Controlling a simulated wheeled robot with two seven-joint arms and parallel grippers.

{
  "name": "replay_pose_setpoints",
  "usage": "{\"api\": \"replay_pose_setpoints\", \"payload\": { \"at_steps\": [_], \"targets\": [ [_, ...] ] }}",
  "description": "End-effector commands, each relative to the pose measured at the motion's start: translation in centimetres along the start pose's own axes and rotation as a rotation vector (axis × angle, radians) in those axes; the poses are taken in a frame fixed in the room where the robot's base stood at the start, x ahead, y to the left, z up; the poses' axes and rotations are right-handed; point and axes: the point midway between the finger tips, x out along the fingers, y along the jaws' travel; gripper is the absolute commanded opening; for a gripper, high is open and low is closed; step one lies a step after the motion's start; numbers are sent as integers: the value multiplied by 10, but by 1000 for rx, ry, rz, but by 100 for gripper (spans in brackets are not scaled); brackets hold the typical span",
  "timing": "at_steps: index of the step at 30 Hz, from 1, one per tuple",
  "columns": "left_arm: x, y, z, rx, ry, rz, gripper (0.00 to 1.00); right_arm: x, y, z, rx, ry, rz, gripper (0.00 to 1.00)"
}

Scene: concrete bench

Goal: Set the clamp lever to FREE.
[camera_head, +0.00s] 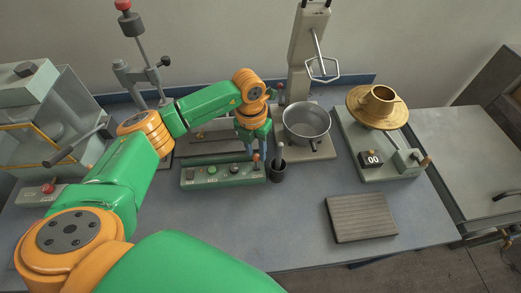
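A grey-green control box (222,176) stands at the middle of the bench, with small knobs and buttons on its top. At its right end is a small lever with an orange-brown knob (256,158), which looks like the clamp lever. Its marked position is too small to read. My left gripper (256,147) points down just above this lever, close to the knob. Whether it touches the knob, and whether its fingers are open or shut, I cannot tell. My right gripper is not in view.
A dark cup with a tool (278,172) stands just right of the box. Behind it is a mixer with a steel bowl (306,121). A brass-topped flow table (376,107) stands right, and a ribbed grey plate (361,218) lies in front. The bench's front middle is clear.

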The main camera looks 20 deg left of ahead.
Motion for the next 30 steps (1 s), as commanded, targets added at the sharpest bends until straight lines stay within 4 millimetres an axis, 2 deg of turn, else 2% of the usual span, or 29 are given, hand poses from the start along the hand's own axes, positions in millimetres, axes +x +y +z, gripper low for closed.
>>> {"api": "replay_pose_setpoints", "payload": {
  "at_steps": [1, 6, 14, 15, 18, 19, 23, 26, 30],
  "targets": [
    [7, 0, -1, -1, 4, -1, 36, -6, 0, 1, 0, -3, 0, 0],
    [34, -1, 0, -1, 2, -3, 36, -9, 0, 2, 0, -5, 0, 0],
    [40, -1, 0, 1, 0, -4, 36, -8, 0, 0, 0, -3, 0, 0],
    [40, -1, 0, 0, 0, -4, 31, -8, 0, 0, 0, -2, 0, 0],
    [40, -1, 0, 0, 0, -4, 4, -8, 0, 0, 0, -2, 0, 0],
    [40, -1, 0, 0, 0, -4, 0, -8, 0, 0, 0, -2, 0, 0],
    [40, -1, 0, 0, 0, -4, 0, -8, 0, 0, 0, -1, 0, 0],
    [46, 1, 3, -6, 20, -14, 0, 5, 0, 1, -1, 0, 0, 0],
    [54, 5, 8, -15, 108, -72, 0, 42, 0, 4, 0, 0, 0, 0]
  ]
}}
